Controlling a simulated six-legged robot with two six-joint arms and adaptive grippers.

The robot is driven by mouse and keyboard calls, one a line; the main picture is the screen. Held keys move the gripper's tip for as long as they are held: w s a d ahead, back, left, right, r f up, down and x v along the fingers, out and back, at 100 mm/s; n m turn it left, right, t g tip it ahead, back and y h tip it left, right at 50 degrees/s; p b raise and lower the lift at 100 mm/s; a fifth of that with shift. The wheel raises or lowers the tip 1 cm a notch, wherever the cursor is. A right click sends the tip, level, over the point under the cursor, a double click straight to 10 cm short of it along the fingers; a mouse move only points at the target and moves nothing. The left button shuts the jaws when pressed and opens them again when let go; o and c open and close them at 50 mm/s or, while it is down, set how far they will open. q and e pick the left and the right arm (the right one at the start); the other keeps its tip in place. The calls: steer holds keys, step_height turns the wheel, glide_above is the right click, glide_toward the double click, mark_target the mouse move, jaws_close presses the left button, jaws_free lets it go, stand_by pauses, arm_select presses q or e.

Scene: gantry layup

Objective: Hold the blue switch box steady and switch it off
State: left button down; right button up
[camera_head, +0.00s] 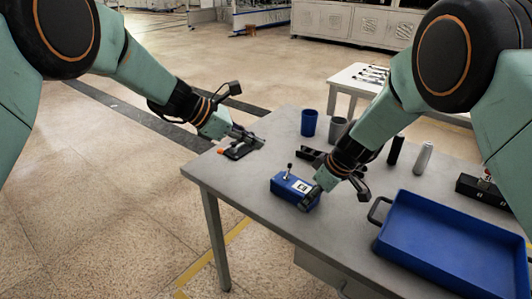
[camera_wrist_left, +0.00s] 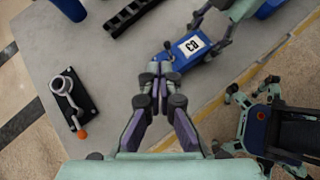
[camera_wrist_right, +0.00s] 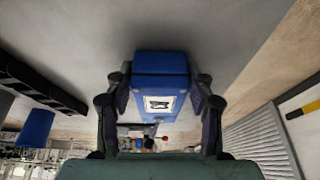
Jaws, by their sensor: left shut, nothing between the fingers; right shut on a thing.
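The blue switch box (camera_head: 283,187) stands on the grey table near its front edge, with a white label on its face. My left gripper (camera_head: 256,140) is shut and empty above the table. In the left wrist view its closed fingertips (camera_wrist_left: 156,70) point toward the box's lever end, apart from it.
A black clamp with an orange tip (camera_head: 237,152) lies below my left gripper. Behind the box are a black rail (camera_head: 307,153), a blue cup (camera_head: 309,123) and a grey cup (camera_head: 337,128). A blue tray (camera_head: 455,245) fills the table's right side.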

arm_select(q)
steer(key=a+r, duration=0.1)
steer(key=r, duration=0.2)
steer(key=a+r, duration=0.1)
steer(key=shift+w+a+r, duration=0.1)
steer(key=shift+a+r, duration=0.2)
steer(key=shift+r, duration=0.1)
arm_select(e)
steer(key=o, duration=1.4)
steer(key=v, duration=1.2)
